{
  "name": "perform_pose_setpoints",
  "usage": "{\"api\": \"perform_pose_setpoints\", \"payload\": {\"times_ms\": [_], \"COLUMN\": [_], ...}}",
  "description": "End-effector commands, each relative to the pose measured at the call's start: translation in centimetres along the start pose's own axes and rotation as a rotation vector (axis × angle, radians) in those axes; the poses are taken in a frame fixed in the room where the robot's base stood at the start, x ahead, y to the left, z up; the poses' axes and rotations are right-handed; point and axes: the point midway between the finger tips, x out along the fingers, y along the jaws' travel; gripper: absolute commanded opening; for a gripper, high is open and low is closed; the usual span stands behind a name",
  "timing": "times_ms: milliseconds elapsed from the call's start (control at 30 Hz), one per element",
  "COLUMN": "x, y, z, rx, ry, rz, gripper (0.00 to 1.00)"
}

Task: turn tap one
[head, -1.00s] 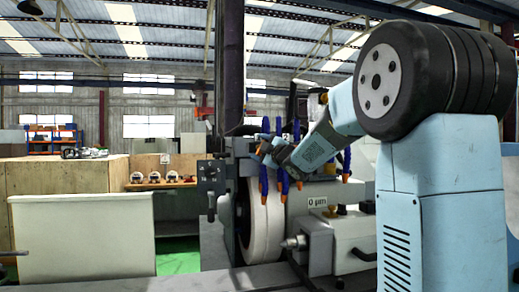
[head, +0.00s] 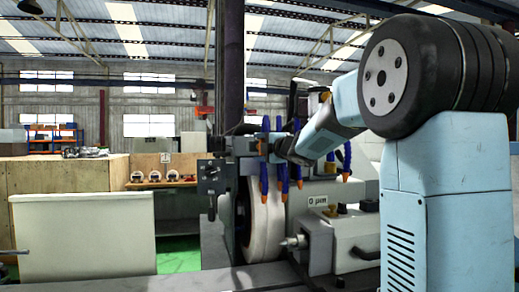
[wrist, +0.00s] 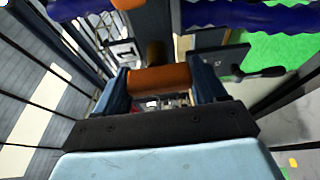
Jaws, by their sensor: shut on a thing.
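In the wrist view, an orange cylindrical piece (wrist: 160,79), which looks like the tap's handle, lies crosswise between the two dark fingers of my gripper (wrist: 162,88). The fingers are shut on it, one at each end. A brownish stub shows just beyond it. In the head view, my gripper (head: 274,147) is at the row of blue coolant hoses (head: 265,165), above the grinding wheel (head: 264,222). The tap itself is too small and covered to make out there. I cannot tell how far the handle is turned.
Blue hoses with orange nozzles (head: 283,197) hang close around my gripper. A dark lever (wrist: 258,73) shows at right in the wrist view. The machine's control panel (head: 210,178) stands left of the wheel, and a pale cabinet (head: 85,236) stands farther left.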

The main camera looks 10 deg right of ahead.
Motion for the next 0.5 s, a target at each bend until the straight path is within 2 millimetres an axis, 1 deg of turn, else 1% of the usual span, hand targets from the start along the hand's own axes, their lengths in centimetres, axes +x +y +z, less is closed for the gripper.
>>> {"api": "perform_pose_setpoints", "payload": {"times_ms": [33,267,300,500], "x": [0.17,0.18,0.19,0.13], "y": [-0.53,-0.60,-0.61,-0.45], "z": [-0.37,-0.38,-0.38,-0.25], "rx": [0.000,0.001,0.001,0.002], "ry": [0.007,0.007,0.007,0.005], "rz": [-0.009,-0.009,-0.010,-0.007], "gripper": [0.40,0.40,0.72,0.91]}}
